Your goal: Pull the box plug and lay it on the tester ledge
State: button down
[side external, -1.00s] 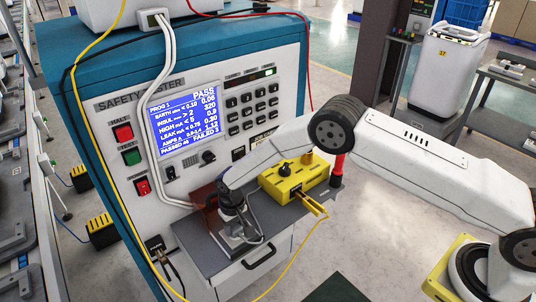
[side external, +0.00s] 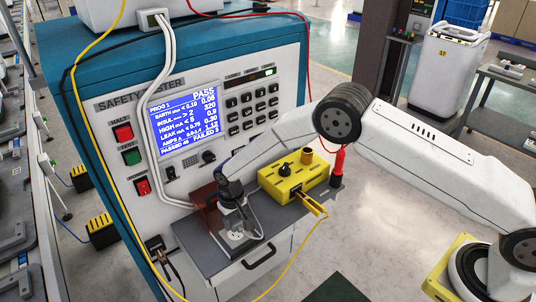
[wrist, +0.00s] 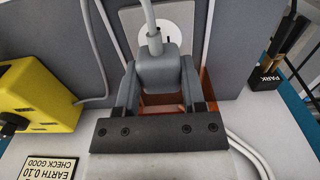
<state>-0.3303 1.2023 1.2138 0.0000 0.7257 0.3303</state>
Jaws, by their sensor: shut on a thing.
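My gripper (side external: 236,217) is above the front part of the grey tester ledge (side external: 208,256). In the wrist view its fingers (wrist: 158,92) are shut on the grey box plug (wrist: 157,68), one on each side. A pale cord runs from the plug. The white socket box (side external: 237,239) is just below the gripper, and its round face with dark slots shows. The socket also shows behind the plug in the wrist view (wrist: 180,20). The plug appears raised off the socket, though its pins are hidden.
A yellow box (side external: 294,184) with a knob stands on the ledge, with a red probe (side external: 337,165) beside it. The tester's panel and lit screen (side external: 184,120) rise behind. A yellow cable (side external: 291,262) hangs in front. A brown-orange block (side external: 204,196) is close to my wrist.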

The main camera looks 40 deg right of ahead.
jog(key=shift+r, duration=0.25)
jog(key=shift+r, duration=0.35)
jog(key=shift+r, duration=0.35)
jog(key=shift+r, duration=0.35)
jog(key=shift+r, duration=0.1)
jog(key=shift+d, duration=0.1)
